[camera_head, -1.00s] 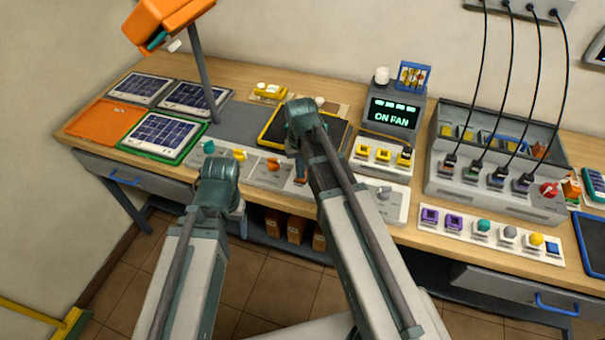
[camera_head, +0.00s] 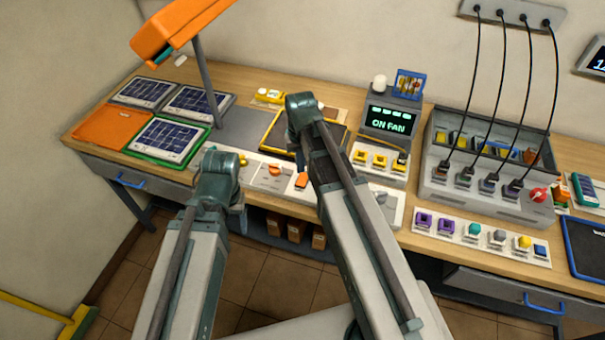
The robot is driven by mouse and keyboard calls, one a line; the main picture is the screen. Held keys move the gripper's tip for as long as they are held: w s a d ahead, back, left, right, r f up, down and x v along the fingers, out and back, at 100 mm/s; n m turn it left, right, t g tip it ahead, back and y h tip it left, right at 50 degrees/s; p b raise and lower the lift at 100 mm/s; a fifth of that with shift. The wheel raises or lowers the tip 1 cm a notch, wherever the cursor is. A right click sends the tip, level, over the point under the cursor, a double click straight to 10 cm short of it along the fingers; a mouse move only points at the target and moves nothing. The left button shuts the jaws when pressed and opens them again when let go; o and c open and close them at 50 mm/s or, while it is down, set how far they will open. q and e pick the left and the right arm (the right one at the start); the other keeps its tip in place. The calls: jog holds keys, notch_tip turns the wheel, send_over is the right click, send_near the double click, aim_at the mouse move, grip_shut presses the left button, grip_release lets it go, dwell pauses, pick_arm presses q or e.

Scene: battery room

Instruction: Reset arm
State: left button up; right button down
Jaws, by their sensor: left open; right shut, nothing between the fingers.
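My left arm rises from the bottom of the head view, and its teal end joint stands in front of the left end of the control panel (camera_head: 255,180). My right arm comes up right of it, its teal end joint over the black tray with a yellow rim (camera_head: 270,138). The fingers of both grippers are hidden behind or below these links, and I see nothing held. The two arms are apart from each other. I cannot tell whether either arm touches the bench.
The wooden bench (camera_head: 405,215) carries solar panels (camera_head: 165,140), an orange mat (camera_head: 108,128), an "ON FAN" display (camera_head: 390,121), and a grey battery case (camera_head: 485,195) with black cables running up to the wall. An orange lamp (camera_head: 180,28) overhangs the left. Tiled floor shows below.

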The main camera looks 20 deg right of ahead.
jog(key=shift+r+p, duration=0.4)
jog(key=shift+r, duration=0.35)
jog(key=s+a+n+h, duration=0.1)
jog(key=s+a+n, duration=0.3)
jog(key=s+a, duration=0.6)
jog(key=s, duration=0.4)
jog(key=shift+s+a+n, duration=0.15)
jog(key=shift+a+n, duration=0.1)
jog(key=shift+n, duration=0.05)
jog(key=shift+f, duration=0.1)
